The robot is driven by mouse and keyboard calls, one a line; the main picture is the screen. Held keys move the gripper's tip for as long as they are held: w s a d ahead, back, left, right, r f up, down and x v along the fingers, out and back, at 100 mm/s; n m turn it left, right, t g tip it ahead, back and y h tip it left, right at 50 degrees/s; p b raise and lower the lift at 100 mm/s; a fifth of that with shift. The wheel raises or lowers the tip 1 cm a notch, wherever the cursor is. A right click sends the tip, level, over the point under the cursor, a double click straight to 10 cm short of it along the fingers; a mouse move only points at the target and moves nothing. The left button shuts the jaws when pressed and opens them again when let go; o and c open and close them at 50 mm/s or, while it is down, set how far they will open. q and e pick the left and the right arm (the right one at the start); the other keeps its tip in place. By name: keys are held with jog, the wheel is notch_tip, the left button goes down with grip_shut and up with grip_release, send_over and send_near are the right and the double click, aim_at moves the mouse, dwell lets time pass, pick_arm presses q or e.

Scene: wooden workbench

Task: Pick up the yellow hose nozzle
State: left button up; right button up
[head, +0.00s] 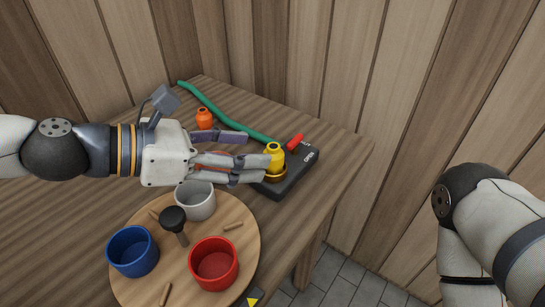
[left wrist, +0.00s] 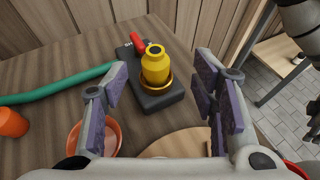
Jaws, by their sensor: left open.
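The yellow hose nozzle (head: 274,153) stands upright in a gold ring on a black block (head: 296,172) with a red lever and an "OPEN" label. In the left wrist view the nozzle (left wrist: 155,66) shows whole, in the gap between the fingers and seemingly just beyond their tips. My left gripper (head: 257,153) is open and empty, with purple pads, and reaches in from the left. Its near fingers cover part of the nozzle's left side in the head view. I cannot tell whether any finger touches it.
A green hose (head: 225,118) runs behind the block. An orange bottle (head: 204,118) stands behind my gripper, and a terracotta bowl (left wrist: 97,136) is beneath it. In front, a round wooden board (head: 185,254) holds grey, blue and red cups and a black-topped tool. The table's right edge is near.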

aim_at(267, 149)
pick_arm(q)
jog(key=x, duration=0.6)
jog(key=shift+w+b, duration=0.25)
jog(key=shift+b, duration=0.15)
jog(key=shift+r, duration=0.1)
jog(key=c, duration=1.2)
